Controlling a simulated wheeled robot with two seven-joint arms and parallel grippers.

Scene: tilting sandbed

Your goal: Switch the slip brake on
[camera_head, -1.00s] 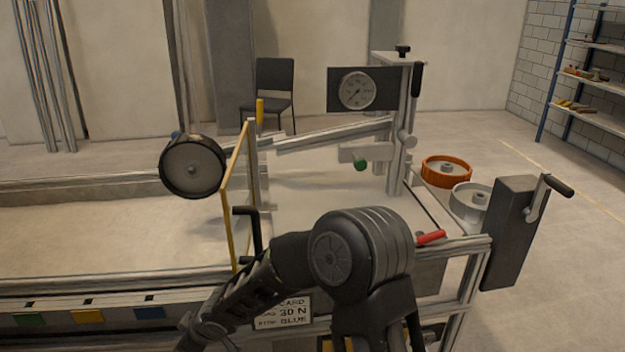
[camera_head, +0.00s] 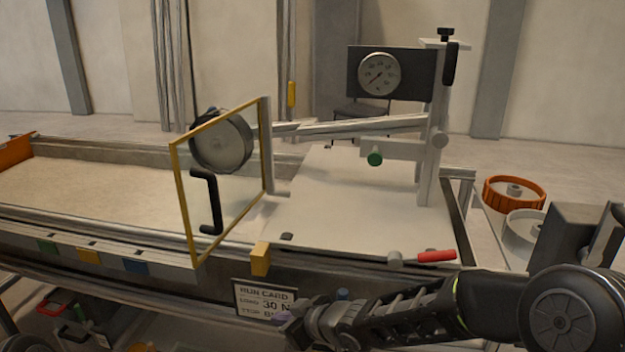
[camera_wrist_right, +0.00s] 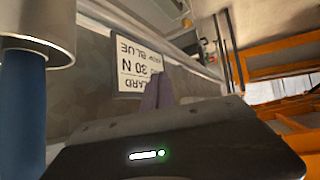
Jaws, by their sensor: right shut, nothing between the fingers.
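Which part is the slip brake is not marked in view. My right gripper (camera_head: 288,317) is low in front of the bed, beside the run card (camera_head: 264,298), shut and empty. In the right wrist view its purple fingertips (camera_wrist_right: 156,95) show before the card (camera_wrist_right: 138,68), and a blue cylinder with a metal collar (camera_wrist_right: 22,110) stands close at the left. My left gripper is out of view.
A yellow-framed clear panel (camera_head: 181,205) with a black handle stands over the sandbed (camera_head: 90,180). A round gauge (camera_head: 379,74) is at the back. An orange wheel (camera_head: 514,192) and a grey crank box (camera_head: 565,240) are at the right.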

